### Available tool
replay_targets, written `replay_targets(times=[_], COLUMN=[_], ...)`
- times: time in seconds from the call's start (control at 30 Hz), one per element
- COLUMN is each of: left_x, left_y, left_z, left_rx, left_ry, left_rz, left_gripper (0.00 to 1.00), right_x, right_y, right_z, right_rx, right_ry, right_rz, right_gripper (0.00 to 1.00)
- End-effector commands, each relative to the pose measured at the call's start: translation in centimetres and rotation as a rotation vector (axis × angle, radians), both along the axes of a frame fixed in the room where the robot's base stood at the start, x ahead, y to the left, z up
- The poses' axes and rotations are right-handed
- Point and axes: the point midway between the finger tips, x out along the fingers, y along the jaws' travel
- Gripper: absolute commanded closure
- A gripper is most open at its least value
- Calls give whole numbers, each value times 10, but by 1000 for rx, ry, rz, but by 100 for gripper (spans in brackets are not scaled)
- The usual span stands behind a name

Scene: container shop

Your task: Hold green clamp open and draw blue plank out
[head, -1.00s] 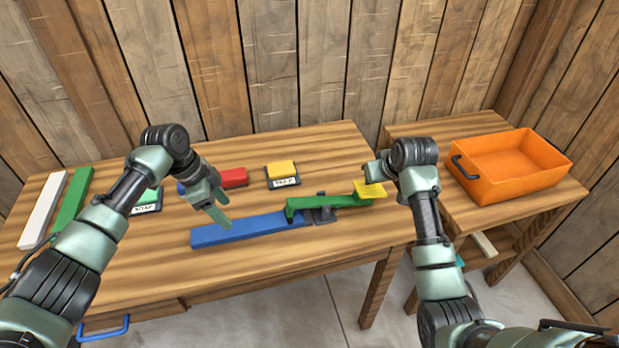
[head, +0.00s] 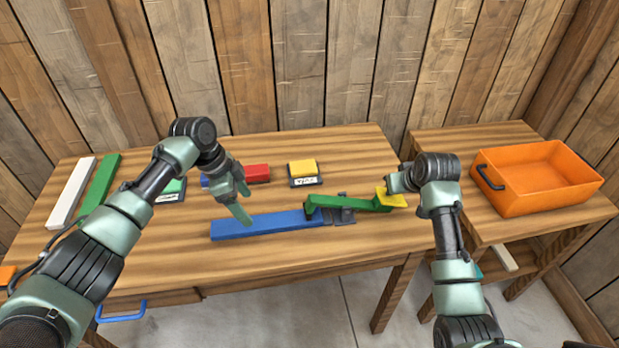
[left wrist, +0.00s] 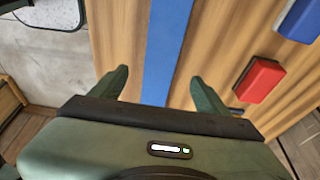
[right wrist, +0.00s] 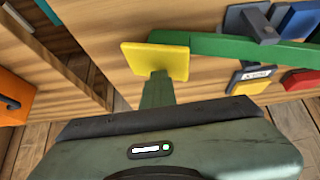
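The blue plank (head: 265,225) lies flat near the table's front edge, its right end at the green clamp (head: 345,203). The clamp has a long green lever, a grey base (head: 340,216) and a yellow pad (head: 391,198) at its right end. My left gripper (head: 245,203) is over the plank's left part. In the left wrist view its fingers (left wrist: 160,88) are spread, with the plank (left wrist: 167,45) seen between them; contact cannot be told. My right gripper (right wrist: 158,88) has its fingers together, with tips over the yellow pad (right wrist: 155,58); whether they press it is unclear.
An orange crate (head: 535,205) stands on the side table at right. A red block (head: 257,173), a yellow block on a label plate (head: 303,168), and white (head: 70,192) and green (head: 100,182) planks lie behind and left. A gap separates the tables.

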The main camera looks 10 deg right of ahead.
Motion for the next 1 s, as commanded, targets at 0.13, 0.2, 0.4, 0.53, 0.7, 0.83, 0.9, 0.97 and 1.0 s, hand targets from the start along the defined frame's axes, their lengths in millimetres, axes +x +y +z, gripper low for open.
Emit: replay_targets(times=[0.13,0.2,0.4,0.53,0.7,0.83,0.9,0.97,1.0], left_x=[0,0,1,0,-1,-1,-2,-1,-1], left_y=[1,5,32,46,51,51,51,50,50], left_z=[1,6,32,43,32,10,-5,-16,-24], left_rx=[8,39,205,280,303,303,302,301,301], left_ry=[-1,-4,-9,-2,3,4,5,4,4], left_rz=[-3,-10,-18,-6,0,1,1,0,-1], left_gripper=[25,25,25,25,25,25,25,25,25], right_x=[-2,-2,-2,-2,-3,-3,-3,-3,-3], right_y=[2,2,2,2,2,2,2,2,2], right_z=[-4,-4,-5,-5,-5,-5,-5,-5,-5], right_rx=[3,3,4,4,4,4,4,4,4], right_ry=[10,11,11,12,13,13,13,13,13], right_rz=[2,2,3,3,3,3,3,3,3], right_gripper=[100,100,100,100,100,100,100,100,100])
